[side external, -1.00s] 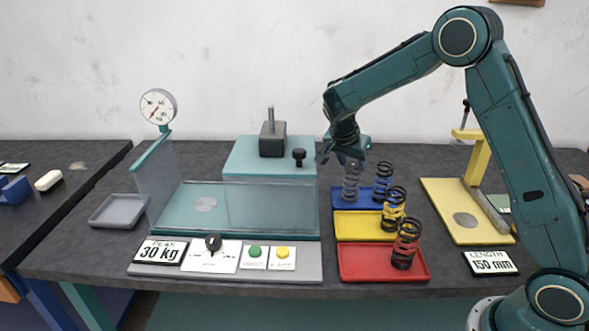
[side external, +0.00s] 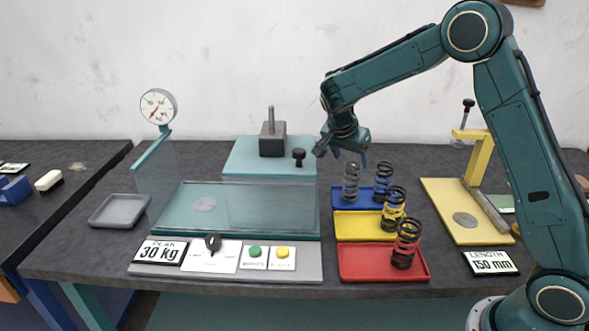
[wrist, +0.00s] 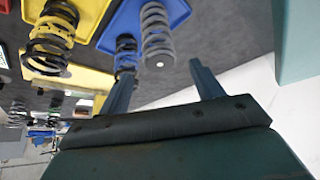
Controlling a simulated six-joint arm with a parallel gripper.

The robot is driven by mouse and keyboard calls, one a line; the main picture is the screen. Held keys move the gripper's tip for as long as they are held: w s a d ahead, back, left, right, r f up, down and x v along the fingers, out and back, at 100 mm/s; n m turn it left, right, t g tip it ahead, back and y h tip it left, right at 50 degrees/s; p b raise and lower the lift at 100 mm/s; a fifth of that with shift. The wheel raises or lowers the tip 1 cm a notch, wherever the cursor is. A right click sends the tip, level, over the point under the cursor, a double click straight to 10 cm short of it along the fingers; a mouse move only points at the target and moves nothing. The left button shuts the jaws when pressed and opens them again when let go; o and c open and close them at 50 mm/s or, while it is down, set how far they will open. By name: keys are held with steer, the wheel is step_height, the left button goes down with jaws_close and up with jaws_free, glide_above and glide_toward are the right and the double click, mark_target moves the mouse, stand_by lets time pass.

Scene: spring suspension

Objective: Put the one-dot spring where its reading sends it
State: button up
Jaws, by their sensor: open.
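A grey spring (side external: 351,182) stands upright at the left of the blue tray (side external: 367,206). In the wrist view the grey spring (wrist: 156,35) shows one pale dot at its near end. A dark spring (side external: 383,180) stands to its right in the same tray. My gripper (side external: 342,155) is open and empty just above the grey spring, apart from it. The peak display (side external: 160,252) reads 30 kg and the length display (side external: 491,262) reads 150 mm.
Dark springs stand in the yellow tray (side external: 357,225) and the red tray (side external: 365,265). The teal press (side external: 170,215) with a clear guard and dial (side external: 158,106) is left. A yellow length gauge (side external: 440,200) is right. A grey tray (side external: 119,210) is empty at far left.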

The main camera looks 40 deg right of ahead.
steer(key=w+v, duration=0.1)
steer(key=v, duration=0.8)
steer(key=shift+s, duration=0.5)
steer(key=shift+a+r, duration=0.1)
steer(key=shift+r, duration=0.05)
steer(key=s+a+r+n+t+y, duration=0.1)
steer(key=s+r+n, duration=0.3)
steer(key=s, duration=0.3)
steer(key=s+a+r+n+t+y, duration=0.2)
steer(key=s+r+n, duration=0.1)
steer(key=s, duration=0.4)
steer(key=s+a+f+n+y, duration=0.1)
steer(key=s+a+n, duration=0.1)
steer(key=s, duration=0.3)
steer(key=s+a+f+n+t+y, duration=0.1)
steer(key=s+a+n, duration=0.1)
steer(key=s+n, duration=0.2)
steer(key=s+a+f+n, duration=0.1)
steer(key=s+n, duration=0.1)
steer(key=s, duration=0.5)
steer(key=shift+a+n+y, duration=0.4)
